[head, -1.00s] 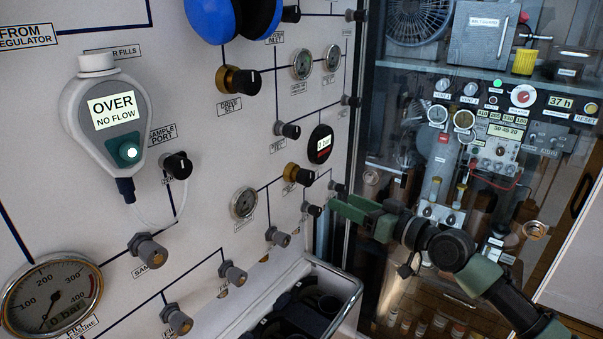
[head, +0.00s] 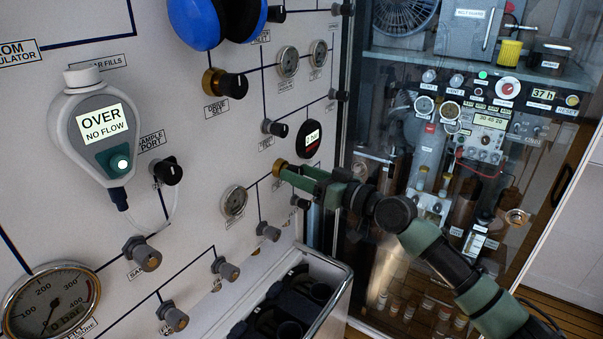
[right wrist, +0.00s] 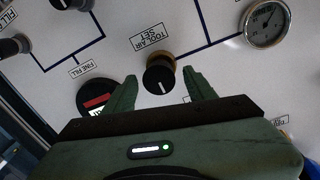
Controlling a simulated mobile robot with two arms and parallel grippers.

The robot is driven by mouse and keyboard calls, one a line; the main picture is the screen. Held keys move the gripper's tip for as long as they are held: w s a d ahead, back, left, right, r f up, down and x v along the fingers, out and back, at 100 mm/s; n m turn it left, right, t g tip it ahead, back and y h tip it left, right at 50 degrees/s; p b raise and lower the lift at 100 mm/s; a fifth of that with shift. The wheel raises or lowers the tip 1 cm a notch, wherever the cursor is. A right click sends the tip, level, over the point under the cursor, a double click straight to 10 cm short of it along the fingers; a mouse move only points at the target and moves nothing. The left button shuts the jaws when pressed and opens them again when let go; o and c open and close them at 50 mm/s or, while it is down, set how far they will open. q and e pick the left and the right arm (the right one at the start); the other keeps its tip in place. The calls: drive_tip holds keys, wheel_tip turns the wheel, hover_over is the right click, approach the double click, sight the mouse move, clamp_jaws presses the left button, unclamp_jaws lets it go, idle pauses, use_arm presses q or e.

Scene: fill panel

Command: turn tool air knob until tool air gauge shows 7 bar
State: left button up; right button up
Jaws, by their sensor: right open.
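The tool air knob (right wrist: 160,80) is black with a white pointer line on a brass collar, under the label TOOL AIR SET in the right wrist view. In the head view only its brass collar (head: 279,168) shows past my fingers. My right gripper (head: 291,174) is open at the panel. In the right wrist view its fingers (right wrist: 160,84) stand either side of the knob, with gaps showing. A round black digital gauge (head: 310,139) and a round dial gauge (head: 234,202) are near the knob; I cannot read which is tool air. My left gripper is out of view.
A similar brass-collared DRIVE SET knob (head: 226,84) sits higher on the panel. Small valve knobs (head: 268,231) are close by. An open bin (head: 333,312) with dark items juts out below. A glass-fronted cabinet (head: 375,150) stands to the right.

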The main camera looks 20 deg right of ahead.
clamp_jaws()
drive_tip(key=shift+m+p, duration=0.4)
drive_tip(key=shift+m, duration=0.8)
drive_tip(key=shift+w+m, duration=0.1)
drive_tip(key=shift+m, duration=0.9)
unclamp_jaws()
drive_tip(key=shift+d, duration=0.1)
